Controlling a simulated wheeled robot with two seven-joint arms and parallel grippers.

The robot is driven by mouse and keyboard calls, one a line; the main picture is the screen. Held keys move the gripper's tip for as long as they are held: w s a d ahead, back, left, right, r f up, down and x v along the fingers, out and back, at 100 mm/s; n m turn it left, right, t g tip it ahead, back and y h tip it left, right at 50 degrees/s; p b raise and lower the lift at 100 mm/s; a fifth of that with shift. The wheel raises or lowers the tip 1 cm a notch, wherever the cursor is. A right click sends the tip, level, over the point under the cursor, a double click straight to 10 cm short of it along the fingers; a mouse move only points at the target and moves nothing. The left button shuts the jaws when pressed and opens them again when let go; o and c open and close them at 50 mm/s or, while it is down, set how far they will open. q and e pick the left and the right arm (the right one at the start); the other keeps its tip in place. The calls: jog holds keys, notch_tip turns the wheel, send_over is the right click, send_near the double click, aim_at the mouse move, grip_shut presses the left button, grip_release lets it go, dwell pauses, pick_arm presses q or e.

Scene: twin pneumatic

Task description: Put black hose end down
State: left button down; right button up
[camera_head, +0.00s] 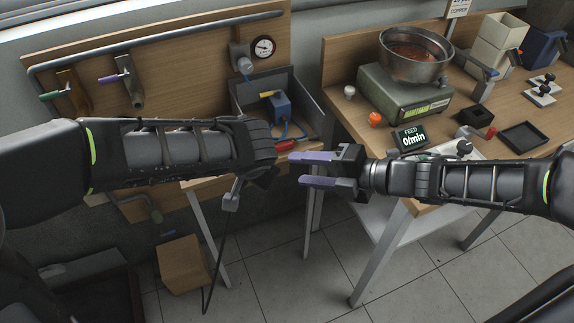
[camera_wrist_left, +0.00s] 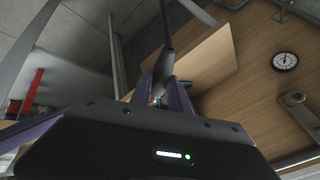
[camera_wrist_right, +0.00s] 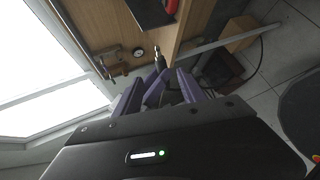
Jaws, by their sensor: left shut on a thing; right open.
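The black hose (camera_wrist_left: 166,35) runs up from between the purple fingers of my left gripper (camera_wrist_left: 165,95) in the left wrist view; the gripper is shut on its end. In the head view the left gripper (camera_head: 262,178) is mostly hidden by its own wrist, in front of the left bench. Below it the black hose (camera_head: 214,265) hangs towards the floor beside a cardboard box. My right gripper (camera_head: 303,170) is open and empty, close to the right of the left gripper. A dark fitting with a metal tip (camera_wrist_right: 158,60) shows beyond its fingers in the right wrist view.
A gauge (camera_head: 263,47) and air valves hang on the left wooden board (camera_head: 190,60). A grey bin (camera_head: 245,95) holds a blue device (camera_head: 281,104). The right bench carries a scale (camera_head: 400,98) with a metal bowl (camera_head: 416,68). A cardboard box (camera_head: 183,265) stands on the floor.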

jog(key=x, duration=1.1)
jog(key=shift+a+f, duration=0.15)
jog(key=shift+a, duration=0.1)
jog(key=shift+w, duration=0.1)
jog(key=shift+c, duration=0.3)
grip_shut()
pick_arm(q)
jog(key=c, duration=1.2)
grip_release()
jog(key=shift+o, duration=0.2)
jog(key=v, duration=1.2)
